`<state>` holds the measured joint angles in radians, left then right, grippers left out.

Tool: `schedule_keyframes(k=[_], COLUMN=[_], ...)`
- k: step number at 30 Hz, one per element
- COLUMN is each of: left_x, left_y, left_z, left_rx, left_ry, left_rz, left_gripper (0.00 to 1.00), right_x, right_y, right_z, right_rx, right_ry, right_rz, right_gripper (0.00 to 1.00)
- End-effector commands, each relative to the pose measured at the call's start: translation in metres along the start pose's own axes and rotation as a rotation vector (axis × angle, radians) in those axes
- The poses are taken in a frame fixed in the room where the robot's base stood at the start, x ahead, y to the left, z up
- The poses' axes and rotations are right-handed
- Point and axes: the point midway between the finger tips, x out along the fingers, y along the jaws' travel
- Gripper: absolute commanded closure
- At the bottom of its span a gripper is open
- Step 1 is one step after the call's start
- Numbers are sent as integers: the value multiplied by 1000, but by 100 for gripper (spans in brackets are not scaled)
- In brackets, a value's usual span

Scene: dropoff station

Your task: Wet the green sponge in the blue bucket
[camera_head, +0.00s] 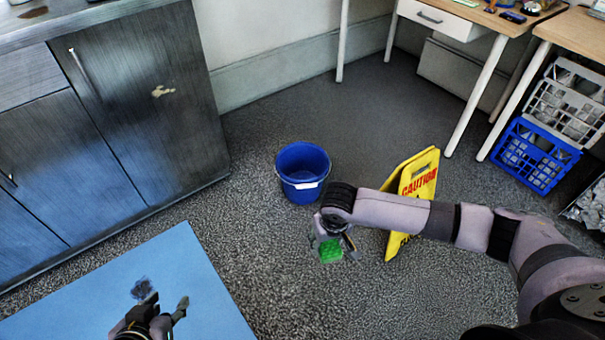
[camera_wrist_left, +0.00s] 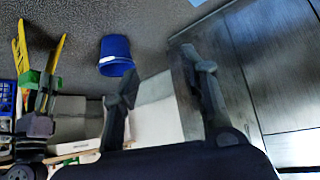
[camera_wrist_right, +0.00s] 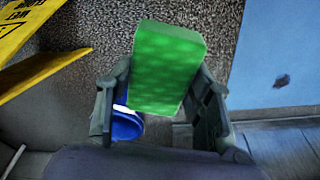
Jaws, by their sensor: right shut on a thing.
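The blue bucket (camera_head: 303,172) stands upright on the grey floor in the head view, with a white label on its side. It also shows in the left wrist view (camera_wrist_left: 116,56) and partly behind the sponge in the right wrist view (camera_wrist_right: 126,125). My right gripper (camera_head: 333,244) is shut on the green sponge (camera_head: 330,251), which fills the middle of the right wrist view (camera_wrist_right: 168,66). The gripper and sponge are in front of the bucket and apart from it. My left gripper (camera_head: 164,310) is open and empty over the blue mat; its spread fingers show in the left wrist view (camera_wrist_left: 160,85).
A yellow caution sign (camera_head: 412,190) stands right of the bucket, behind my right arm. A blue mat (camera_head: 190,265) with a dark smudge lies at the lower left. Dark cabinets (camera_head: 140,110) line the left. Crates (camera_head: 536,155) stand under tables at the right.

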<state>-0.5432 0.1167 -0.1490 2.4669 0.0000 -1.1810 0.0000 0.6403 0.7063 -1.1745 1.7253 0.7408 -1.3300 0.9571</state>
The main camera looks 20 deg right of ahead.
Motion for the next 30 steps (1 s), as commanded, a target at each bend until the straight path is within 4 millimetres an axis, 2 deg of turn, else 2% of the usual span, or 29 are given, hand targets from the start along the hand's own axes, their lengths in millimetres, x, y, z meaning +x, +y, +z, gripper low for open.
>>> schedule_keyframes(k=[14,30], left_x=[5,0], left_y=[5,11], left_z=[-38,-80], left_rx=[3,5], left_ry=[183,394], left_rz=[10,23], left_gripper=[60,60], right_x=[23,47], right_y=[0,0], right_z=[4,7], right_rx=[0,0], right_ry=[0,0], right_rz=[0,0], right_gripper=[75,75])
